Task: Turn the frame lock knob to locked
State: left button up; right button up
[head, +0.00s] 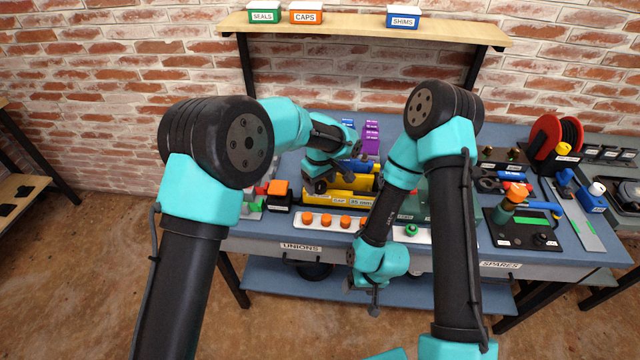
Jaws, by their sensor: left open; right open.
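I cannot pick out the frame lock knob for sure. A small black knob (541,239) sits on a dark plate (494,232) at the bench's right, and its setting is too small to read. My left gripper (318,185) is above the yellow labelled block (338,196) at the middle of the bench, open and holding nothing that I can see. My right gripper (373,300) is lower, in front of the bench's front edge, open and empty. Both are well to the left of the black knob. My arms hide part of the bench middle.
A white strip with several orange caps (326,219) lies along the bench front. A green-and-orange handled tool (509,205) stands on the dark plate. A red reel (557,140) stands behind. A wooden shelf (350,27) with labelled boxes spans the back above the bench.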

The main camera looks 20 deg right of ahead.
pick_arm(q)
jog(key=shift+f, duration=0.45)
jog(key=c, duration=0.9)
